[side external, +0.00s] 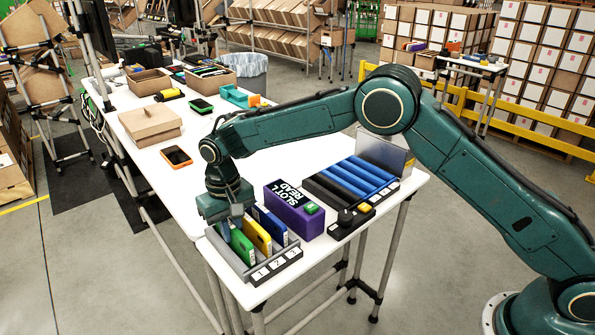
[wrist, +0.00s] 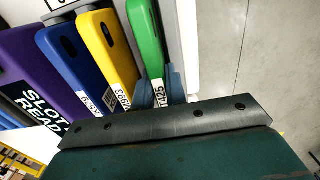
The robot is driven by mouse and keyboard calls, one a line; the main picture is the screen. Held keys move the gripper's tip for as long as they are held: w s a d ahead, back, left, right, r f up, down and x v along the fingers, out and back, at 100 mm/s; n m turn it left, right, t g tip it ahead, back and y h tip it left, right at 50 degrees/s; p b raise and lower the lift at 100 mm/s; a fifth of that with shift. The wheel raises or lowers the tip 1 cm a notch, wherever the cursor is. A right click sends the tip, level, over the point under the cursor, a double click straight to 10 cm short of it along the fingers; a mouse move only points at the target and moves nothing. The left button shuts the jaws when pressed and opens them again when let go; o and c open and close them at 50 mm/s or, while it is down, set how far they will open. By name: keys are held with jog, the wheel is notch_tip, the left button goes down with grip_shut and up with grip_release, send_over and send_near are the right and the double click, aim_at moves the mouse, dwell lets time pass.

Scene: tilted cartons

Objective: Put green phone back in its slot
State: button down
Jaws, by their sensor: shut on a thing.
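The green phone (side external: 242,248) stands on edge at the leftmost bay of the grey slotted rack (side external: 219,246), beside the yellow phone (side external: 257,235) and the blue phone (side external: 270,224). My gripper (side external: 236,222) points down over the rack and is shut on the green phone's upper part. In the wrist view the fingers (wrist: 161,86) close around the labelled end of the green phone (wrist: 144,38), next to the yellow phone (wrist: 105,48) and blue phone (wrist: 68,55). The green phone's lower edge is hidden, so I cannot tell how deep it sits.
A purple slot reader (side external: 286,215) stands right of the rack. An orange-edged device (side external: 176,157) and a cardboard box (side external: 150,124) lie farther back. The rack is near the table's front edge.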

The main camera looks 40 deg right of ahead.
jog(key=shift+f, duration=0.25)
dwell(0.8)
jog(key=c, duration=1.3)
grip_release()
jog(key=shift+c, duration=0.2)
notch_tip(320, 180, up, 14)
